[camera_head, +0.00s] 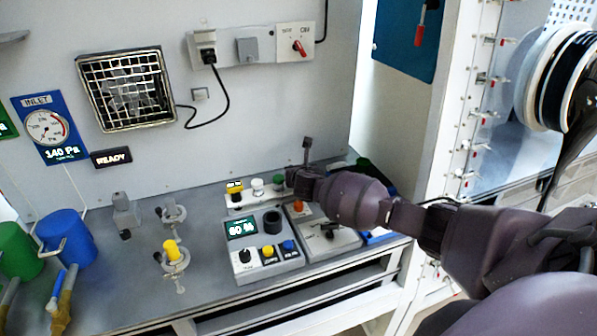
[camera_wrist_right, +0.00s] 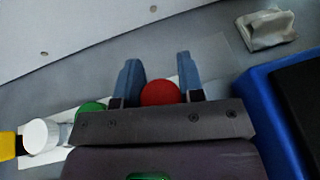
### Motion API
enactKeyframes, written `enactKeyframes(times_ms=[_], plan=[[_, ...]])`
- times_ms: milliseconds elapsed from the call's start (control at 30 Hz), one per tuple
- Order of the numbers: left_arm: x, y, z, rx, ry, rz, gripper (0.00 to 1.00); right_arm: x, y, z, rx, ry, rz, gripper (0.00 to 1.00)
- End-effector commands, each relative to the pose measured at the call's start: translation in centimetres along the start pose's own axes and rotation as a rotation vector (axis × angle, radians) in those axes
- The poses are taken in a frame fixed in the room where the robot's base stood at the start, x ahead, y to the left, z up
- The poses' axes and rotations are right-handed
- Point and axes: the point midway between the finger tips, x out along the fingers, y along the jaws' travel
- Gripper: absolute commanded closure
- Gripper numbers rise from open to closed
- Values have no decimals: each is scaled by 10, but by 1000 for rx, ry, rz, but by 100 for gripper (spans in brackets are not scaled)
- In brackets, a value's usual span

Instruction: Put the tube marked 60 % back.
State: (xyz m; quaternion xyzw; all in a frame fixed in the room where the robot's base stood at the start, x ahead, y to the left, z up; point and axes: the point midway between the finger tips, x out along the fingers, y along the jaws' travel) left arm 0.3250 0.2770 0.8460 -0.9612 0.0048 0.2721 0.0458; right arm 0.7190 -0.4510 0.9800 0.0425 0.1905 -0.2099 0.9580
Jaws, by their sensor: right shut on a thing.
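My right gripper (camera_wrist_right: 158,72) is shut on a red-capped tube (camera_wrist_right: 160,92), whose round red top shows between the two blue-grey fingers in the wrist view. The tube's body is hidden, and no marking on it can be read. The white rack (camera_head: 238,201) stands at the back of the bench, with a yellow cap (camera_head: 234,187), a white cap (camera_head: 257,186) and a green cap (camera_head: 279,181) in a row. The red cap lines up at the end of this row; I cannot tell whether its tube is seated. A meter (camera_head: 241,228) reads 60 %. My left gripper is not in view.
The meter has a dark round well (camera_head: 272,221) and several knobs. A grey device with an orange knob (camera_head: 298,206) stands to its right, partly behind my right arm. A blue tray (camera_wrist_right: 262,105) lies close right of the gripper. The bench's left middle holds small clamped fittings.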

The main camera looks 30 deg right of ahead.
Motion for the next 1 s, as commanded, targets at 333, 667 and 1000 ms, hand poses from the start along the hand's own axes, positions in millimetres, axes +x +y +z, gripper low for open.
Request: enactKeyframes(times_ms=[333, 667, 1000], plan=[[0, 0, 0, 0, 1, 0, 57, 0, 0, -1, 0, 0, 0, 39], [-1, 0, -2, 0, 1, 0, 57, -7, 0, 1, -1, 0, 1, 39], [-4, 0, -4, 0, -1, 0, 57, -49, 0, 1, -2, 0, 2, 39]])
